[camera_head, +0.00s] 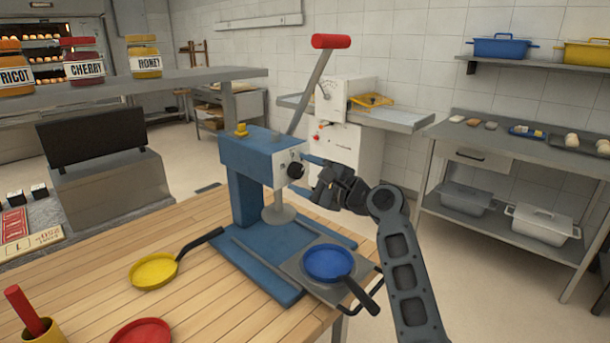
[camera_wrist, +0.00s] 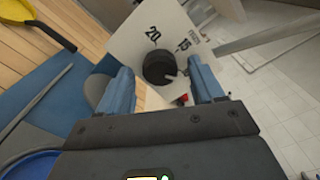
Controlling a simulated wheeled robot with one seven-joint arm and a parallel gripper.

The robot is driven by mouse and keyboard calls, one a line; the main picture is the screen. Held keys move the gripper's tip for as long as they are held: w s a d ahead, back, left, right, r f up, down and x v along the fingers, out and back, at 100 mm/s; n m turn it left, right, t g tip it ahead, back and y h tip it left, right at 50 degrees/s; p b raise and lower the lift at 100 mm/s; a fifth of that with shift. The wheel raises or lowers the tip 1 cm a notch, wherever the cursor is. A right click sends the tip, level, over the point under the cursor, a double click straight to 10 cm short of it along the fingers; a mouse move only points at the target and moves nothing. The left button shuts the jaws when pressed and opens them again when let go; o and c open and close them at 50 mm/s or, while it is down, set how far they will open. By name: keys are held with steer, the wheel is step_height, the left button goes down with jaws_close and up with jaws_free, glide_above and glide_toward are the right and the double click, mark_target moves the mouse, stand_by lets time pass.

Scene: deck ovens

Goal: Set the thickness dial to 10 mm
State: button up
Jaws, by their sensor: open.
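The thickness dial is a black round knob (camera_head: 295,170) on the pale front plate of a blue press (camera_head: 248,160). In the wrist view the knob (camera_wrist: 157,67) sits on the white plate (camera_wrist: 137,44), with 20 and 15 printed near it. The 10 mark is not readable, and I cannot tell the setting. My gripper (camera_head: 298,172) is open in front of the plate, its blue fingers on either side of the knob. In the wrist view the gripper (camera_wrist: 160,66) has the knob between its fingertips; I cannot tell if they touch it.
A red-handled lever (camera_head: 331,41) rises from the press. A blue pan (camera_head: 327,262) rests on a plate at the press's base. A yellow pan (camera_head: 154,270) lies on the wooden table (camera_head: 120,300). A shelf with jars (camera_head: 200,77) stands behind at left.

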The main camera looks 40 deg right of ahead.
steer(key=s+b, duration=0.1)
steer(key=s, duration=0.7)
steer(key=shift+d+b, duration=0.15)
steer(key=shift+b, duration=0.15)
stand_by(0.3)
